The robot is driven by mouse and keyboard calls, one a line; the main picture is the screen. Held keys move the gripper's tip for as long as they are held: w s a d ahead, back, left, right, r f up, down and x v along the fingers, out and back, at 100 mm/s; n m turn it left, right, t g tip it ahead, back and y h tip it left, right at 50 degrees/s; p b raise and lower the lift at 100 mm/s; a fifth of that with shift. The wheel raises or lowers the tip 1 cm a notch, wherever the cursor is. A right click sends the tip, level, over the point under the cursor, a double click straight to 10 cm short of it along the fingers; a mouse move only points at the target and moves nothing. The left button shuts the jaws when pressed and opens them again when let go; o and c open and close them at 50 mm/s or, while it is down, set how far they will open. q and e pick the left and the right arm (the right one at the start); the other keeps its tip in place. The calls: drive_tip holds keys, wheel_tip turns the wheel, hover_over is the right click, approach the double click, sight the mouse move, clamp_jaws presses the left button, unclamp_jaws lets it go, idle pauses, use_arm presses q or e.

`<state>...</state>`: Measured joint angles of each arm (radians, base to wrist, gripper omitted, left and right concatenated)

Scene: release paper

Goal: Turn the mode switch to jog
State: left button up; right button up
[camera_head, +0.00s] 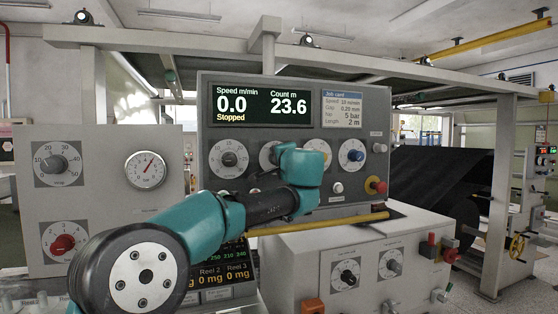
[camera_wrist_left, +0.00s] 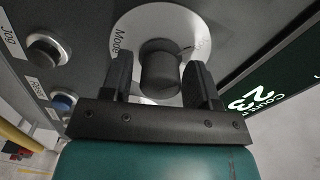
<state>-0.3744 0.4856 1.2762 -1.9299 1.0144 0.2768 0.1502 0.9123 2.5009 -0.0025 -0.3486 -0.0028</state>
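The mode switch is a dark round knob (camera_wrist_left: 160,72) on a white dial marked "Mode" (camera_wrist_left: 196,28) in the left wrist view. My left gripper (camera_wrist_left: 160,80) has its two fingers on either side of the knob, apart from each other, with narrow gaps beside it. I cannot tell the knob's setting, as its pointer and most of the dial's marks are hidden. My right gripper is not in view.
The display (camera_head: 262,104) above reads 0.0, 23.6 and "Stopped". A "Jog" button (camera_wrist_left: 46,50) and a blue button (camera_wrist_left: 63,103) sit close to the gripper. More dials (camera_head: 229,158) line the panel, with a red emergency knob (camera_head: 377,187) at its lower right.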

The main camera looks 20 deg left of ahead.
use_arm(q)
drive_tip(key=shift+o, duration=0.5)
drive_tip(key=v, duration=1.7)
drive_tip(key=shift+d, duration=0.25)
drive_tip(key=shift+s, duration=0.1)
